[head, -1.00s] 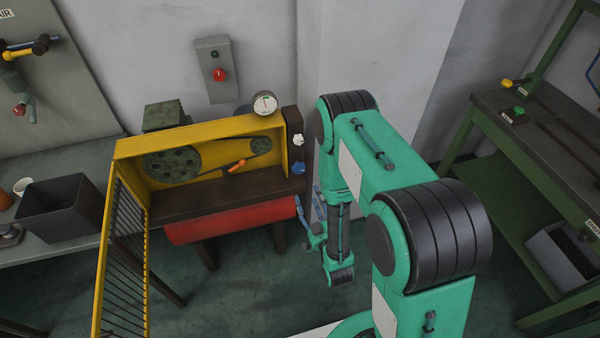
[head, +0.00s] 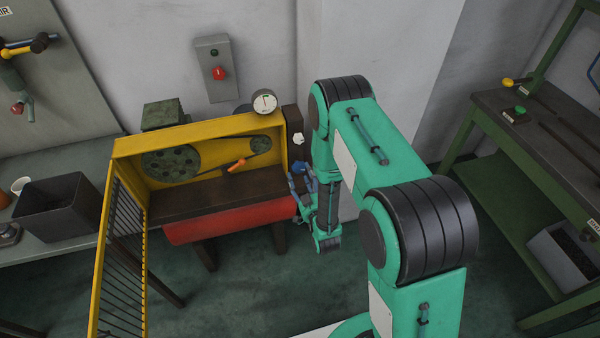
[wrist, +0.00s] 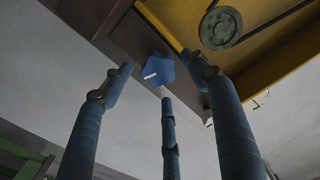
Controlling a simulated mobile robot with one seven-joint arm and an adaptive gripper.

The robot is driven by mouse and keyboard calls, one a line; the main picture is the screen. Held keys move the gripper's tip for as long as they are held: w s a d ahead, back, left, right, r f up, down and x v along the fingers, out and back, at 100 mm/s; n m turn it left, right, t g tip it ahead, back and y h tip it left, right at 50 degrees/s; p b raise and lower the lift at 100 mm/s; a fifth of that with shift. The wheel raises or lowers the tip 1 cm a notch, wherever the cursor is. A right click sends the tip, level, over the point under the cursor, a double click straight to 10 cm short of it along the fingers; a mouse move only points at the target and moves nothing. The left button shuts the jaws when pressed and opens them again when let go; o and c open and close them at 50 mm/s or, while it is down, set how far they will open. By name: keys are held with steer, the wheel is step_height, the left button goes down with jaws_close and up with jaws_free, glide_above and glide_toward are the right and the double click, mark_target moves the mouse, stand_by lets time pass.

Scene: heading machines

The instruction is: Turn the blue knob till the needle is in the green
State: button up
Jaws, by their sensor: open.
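The blue knob (wrist: 158,70) is on the dark side panel of the yellow machine, with a white mark on its face. In the wrist view it sits between the tips of my gripper's three blue fingers (wrist: 160,88). The gripper is open, and a gap shows on both sides of the knob. In the head view my gripper (head: 304,180) is right at the panel, and its fingers partly cover the knob. The round white gauge (head: 264,102) stands on top of the machine. Its needle is too small to read against the coloured marks.
A white knob (head: 298,140) is above the blue one on the same panel. The yellow housing (head: 200,132) holds pulleys and an orange-handled tool (head: 237,165). Its barred guard (head: 125,260) stands open at left. A red cylinder (head: 230,219) is below. A wall corner is close behind my arm.

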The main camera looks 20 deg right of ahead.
steer(key=shift+w, duration=1.35)
steer(key=shift+c, duration=0.6)
steer(key=c, duration=1.1)
